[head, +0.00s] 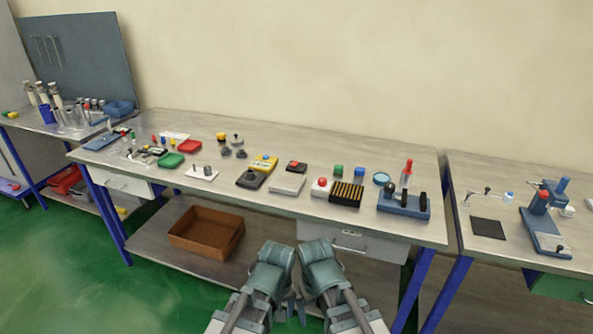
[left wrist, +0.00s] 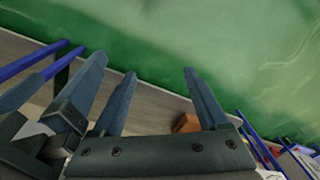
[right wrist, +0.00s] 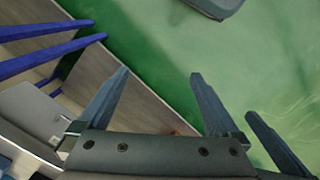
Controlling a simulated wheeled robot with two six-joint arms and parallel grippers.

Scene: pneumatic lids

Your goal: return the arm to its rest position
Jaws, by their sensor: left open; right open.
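Both of my arms are folded in close at the bottom middle of the head view, side by side in front of the middle bench (head: 330,150). My right gripper (head: 300,309) hangs low between the arms, mostly hidden by them. In the right wrist view the right gripper (right wrist: 158,72) has its two fingers wide apart with nothing between them. My left gripper (left wrist: 159,70) is also open and empty in the left wrist view. Each wrist view shows a finger of the other gripper close beside. The fingers point toward the green floor (left wrist: 240,55).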

